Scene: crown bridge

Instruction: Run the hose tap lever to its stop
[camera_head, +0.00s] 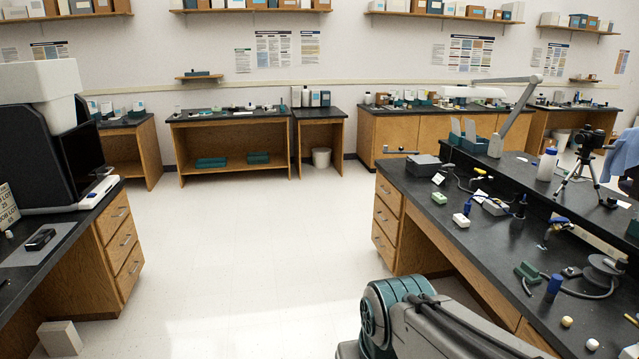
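A small blue fitting with a yellowish part (557,228) stands on the right bench, against the raised back ledge. It may be the hose tap with its lever, but it is too small to tell or to read the lever's angle. A dark hose lies on the bench top nearer to me, by a grey reel-like part (603,271). My arm's teal joint and grey link show at the bottom centre, in front of the bench. My gripper is out of view, so its relation to the tap is hidden.
A left bench (50,262) carries a monitor. The pale floor (240,250) between them is clear.

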